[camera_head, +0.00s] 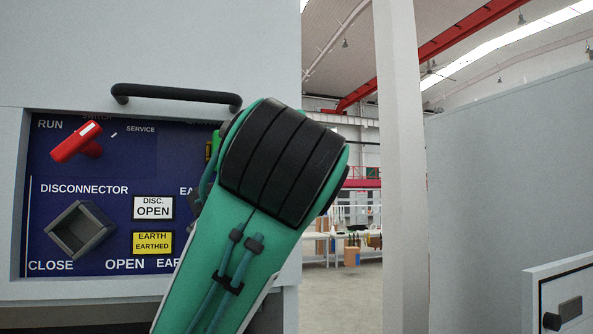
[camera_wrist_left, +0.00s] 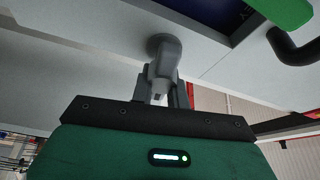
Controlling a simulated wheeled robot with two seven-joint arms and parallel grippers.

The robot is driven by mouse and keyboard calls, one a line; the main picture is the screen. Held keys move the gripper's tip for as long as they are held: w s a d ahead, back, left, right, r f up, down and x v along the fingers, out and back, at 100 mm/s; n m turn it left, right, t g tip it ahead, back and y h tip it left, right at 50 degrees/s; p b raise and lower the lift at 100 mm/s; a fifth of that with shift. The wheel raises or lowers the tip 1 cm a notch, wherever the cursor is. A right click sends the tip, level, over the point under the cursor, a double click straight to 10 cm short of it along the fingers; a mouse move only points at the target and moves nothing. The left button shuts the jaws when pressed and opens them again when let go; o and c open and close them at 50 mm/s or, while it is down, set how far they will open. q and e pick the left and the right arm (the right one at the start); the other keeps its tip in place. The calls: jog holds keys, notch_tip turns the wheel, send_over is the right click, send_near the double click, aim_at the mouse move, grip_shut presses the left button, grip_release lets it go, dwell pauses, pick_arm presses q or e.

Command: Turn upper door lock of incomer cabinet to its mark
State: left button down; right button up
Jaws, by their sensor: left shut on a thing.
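In the left wrist view, the grey door lock (camera_wrist_left: 164,48) has a round base on the pale cabinet face, beside the edge of the dark blue panel. My left gripper (camera_wrist_left: 160,88) is shut on the lock's grip, with its fingers on both sides. The lock's mark cannot be made out. In the head view, a green arm of mine with a black joint covers the middle. The lock and my left gripper do not show there. My right gripper is in neither view.
The head view shows a blue switch panel (camera_head: 118,240) with a red handle (camera_head: 76,142) and a grey square knob (camera_head: 80,230). A black bar handle (camera_head: 176,94) juts out above it. A pale post (camera_head: 400,180) and an open hall lie to the right.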

pick_arm(q)
jog(key=shift+f+m+g, duration=0.1)
jog(key=shift+m+g, duration=0.3)
jog(key=shift+m, duration=0.6)
jog(key=c, duration=1.4)
grip_release()
jog(key=shift+w+f, duration=0.1)
jog(key=shift+o, duration=0.2)
